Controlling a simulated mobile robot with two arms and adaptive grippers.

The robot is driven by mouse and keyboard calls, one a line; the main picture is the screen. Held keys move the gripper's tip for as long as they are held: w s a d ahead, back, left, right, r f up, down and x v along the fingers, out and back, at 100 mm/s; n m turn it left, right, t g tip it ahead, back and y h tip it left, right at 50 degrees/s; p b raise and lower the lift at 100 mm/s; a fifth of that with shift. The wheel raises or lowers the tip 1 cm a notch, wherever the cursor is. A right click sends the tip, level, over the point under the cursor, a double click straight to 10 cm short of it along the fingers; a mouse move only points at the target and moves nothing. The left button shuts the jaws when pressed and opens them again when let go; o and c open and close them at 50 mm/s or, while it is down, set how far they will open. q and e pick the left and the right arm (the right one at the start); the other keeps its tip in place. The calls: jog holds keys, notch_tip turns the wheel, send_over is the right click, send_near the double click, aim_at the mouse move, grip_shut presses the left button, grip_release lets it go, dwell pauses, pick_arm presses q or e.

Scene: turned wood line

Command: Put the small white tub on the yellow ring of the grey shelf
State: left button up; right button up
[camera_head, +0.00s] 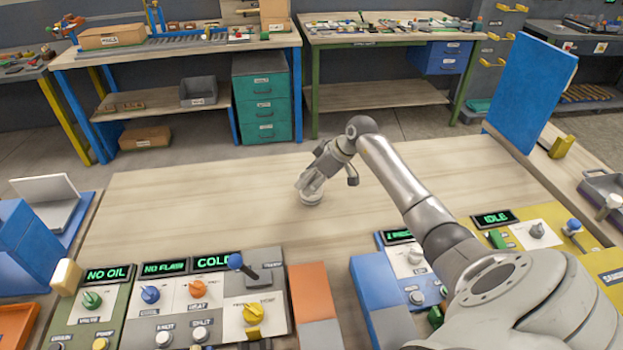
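A small white tub (311,199) is at the middle of the wooden table (200,215), low at the fingertips of my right gripper (309,190). The arm reaches in from the lower right and the gripper points down at the tub. The fingers cover part of the tub, and I cannot tell whether they are closed on it or whether it rests on the table. My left gripper is not in view. I cannot make out a grey shelf with a yellow ring.
Control panels with knobs and lit displays (190,266) line the table's near edge, beside an orange block (310,288) and a blue console (378,285). A blue upright panel (530,92) stands at the right. The table's left and back are clear. Workbenches (180,50) stand behind.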

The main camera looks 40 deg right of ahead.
jog(key=shift+f, duration=0.6)
jog(key=shift+f, duration=0.15)
jog(key=o, duration=1)
